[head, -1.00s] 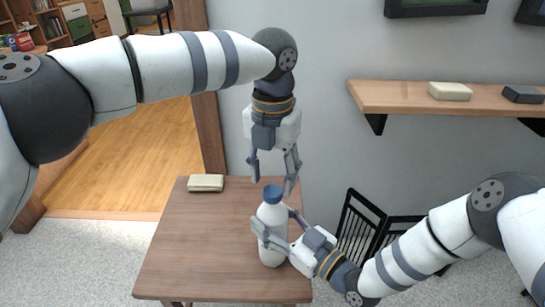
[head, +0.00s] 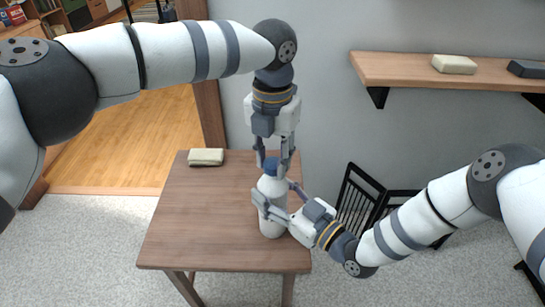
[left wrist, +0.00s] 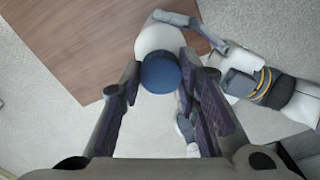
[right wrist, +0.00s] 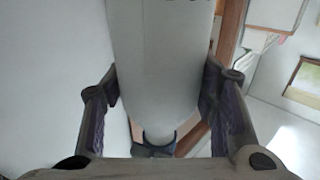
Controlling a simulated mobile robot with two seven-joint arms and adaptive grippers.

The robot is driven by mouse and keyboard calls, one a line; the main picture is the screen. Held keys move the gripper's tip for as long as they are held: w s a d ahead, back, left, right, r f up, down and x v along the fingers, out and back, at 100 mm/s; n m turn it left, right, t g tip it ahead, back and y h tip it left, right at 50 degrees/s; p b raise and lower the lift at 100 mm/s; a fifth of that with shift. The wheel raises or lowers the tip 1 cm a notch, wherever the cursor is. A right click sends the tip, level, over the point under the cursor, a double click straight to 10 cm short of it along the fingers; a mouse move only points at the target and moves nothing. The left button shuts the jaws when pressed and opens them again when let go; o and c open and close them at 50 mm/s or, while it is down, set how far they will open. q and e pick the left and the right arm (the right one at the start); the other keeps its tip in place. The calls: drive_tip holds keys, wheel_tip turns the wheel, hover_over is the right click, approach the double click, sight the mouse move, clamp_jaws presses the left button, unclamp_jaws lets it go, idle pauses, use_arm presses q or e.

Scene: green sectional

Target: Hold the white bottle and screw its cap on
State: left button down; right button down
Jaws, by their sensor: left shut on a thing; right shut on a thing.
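The white bottle (head: 270,228) stands upright at the right side of the wooden table. Its blue cap (head: 271,166) sits at the bottle's top; the thread is hidden. My left gripper (head: 273,166) points down from above and is shut on the cap, with a finger on each side; the left wrist view shows the cap (left wrist: 160,74) between the fingertips. My right gripper (head: 274,194) reaches in from the right and is shut on the bottle's body, which fills the middle of the right wrist view (right wrist: 160,60).
A wall shelf (head: 400,68) at upper right holds a cream block (head: 454,64) and a dark block (head: 526,69). A black folding rack (head: 362,205) stands right of the table.

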use_arm(q)
drive_tip(key=m, duration=0.4)
drive_tip(key=c, duration=1.2)
unclamp_jaws()
drive_tip(key=shift+r, duration=0.1)
wheel_tip(320, 180, up, 4)
drive_tip(key=shift+r, duration=0.2)
wheel_tip(320, 180, up, 4)
drive_tip(key=n, duration=0.4)
drive_tip(key=shift+f+n, duration=0.25)
drive_tip(key=shift+n, duration=0.05)
drive_tip(key=shift+c, duration=0.2)
